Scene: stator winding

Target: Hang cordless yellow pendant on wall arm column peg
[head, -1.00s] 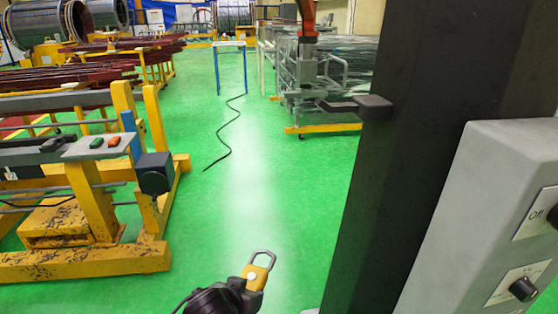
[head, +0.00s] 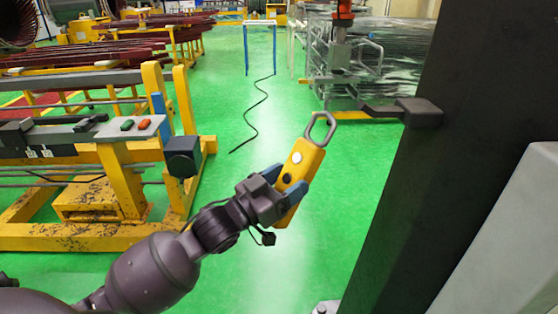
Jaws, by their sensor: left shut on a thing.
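The yellow pendant (head: 303,160) has a grey metal loop (head: 320,128) at its top and a white and a dark button on its face. My left gripper (head: 287,186) is shut on the pendant's lower half and holds it in the air, loop up and tilted to the right. The dark column (head: 410,195) stands to the right. A dark peg (head: 385,111) sticks out from it to the left, with a thick block (head: 420,112) at the column. The pendant is left of the peg, apart from it, its loop slightly lower in the picture. My right gripper is not in view.
A grey control box (head: 505,240) is at the lower right beside the column. A yellow frame (head: 125,180) with a button plate (head: 130,129) stands at left. Green floor (head: 250,120) between is open, with a black cable (head: 250,125) lying on it.

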